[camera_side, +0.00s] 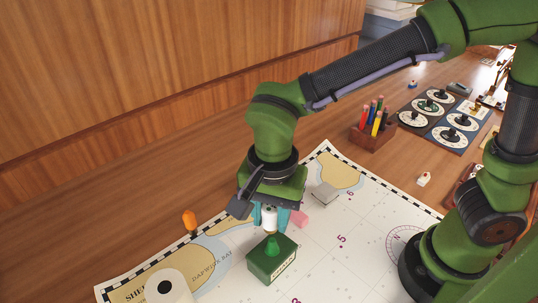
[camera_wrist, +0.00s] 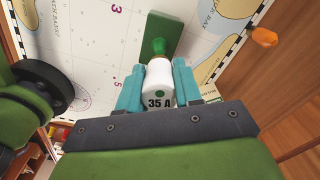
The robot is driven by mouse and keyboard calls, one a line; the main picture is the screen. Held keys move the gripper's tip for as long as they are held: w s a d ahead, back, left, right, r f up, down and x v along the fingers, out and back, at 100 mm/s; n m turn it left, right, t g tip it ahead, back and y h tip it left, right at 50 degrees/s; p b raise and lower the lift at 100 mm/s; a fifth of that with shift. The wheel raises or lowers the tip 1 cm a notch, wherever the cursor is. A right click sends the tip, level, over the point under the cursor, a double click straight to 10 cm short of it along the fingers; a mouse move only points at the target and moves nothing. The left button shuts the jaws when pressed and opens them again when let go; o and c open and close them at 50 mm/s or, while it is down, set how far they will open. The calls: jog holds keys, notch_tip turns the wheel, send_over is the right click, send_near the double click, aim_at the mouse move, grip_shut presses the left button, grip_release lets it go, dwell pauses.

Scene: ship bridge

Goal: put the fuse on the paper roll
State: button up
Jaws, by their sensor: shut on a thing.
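The fuse (camera_side: 268,222) is a white cylinder, marked 35 with a letter and a green dot in the wrist view (camera_wrist: 158,84). My gripper (camera_side: 269,214) is shut on it, with a teal finger on either side; the fingers also show in the wrist view (camera_wrist: 158,90). The fuse is near the green box with a green knob (camera_side: 272,263); I cannot tell whether they touch. The paper roll (camera_side: 180,283), white with a dark hole, is at the bottom left of the side view, cut by the edge and apart from my gripper. It is not in the wrist view.
A chart (camera_side: 352,236) covers the table under my gripper. A pink block (camera_side: 299,219) lies just right of the fuse. An orange peg-like object (camera_side: 189,221) stands left. A pencil holder (camera_side: 372,135) and dial panels (camera_side: 440,122) are farther back right. The chart's right part is mostly clear.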

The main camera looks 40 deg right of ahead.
jog(key=s+a+r+n, duration=0.2)
jog(key=s+a+n, duration=0.2)
jog(key=s+a, duration=0.15)
jog(key=n, duration=0.1)
send_over(165, 286)
jog(key=shift+f, duration=2.4)
jog(key=shift+f, duration=0.2)
jog(key=o, duration=1)
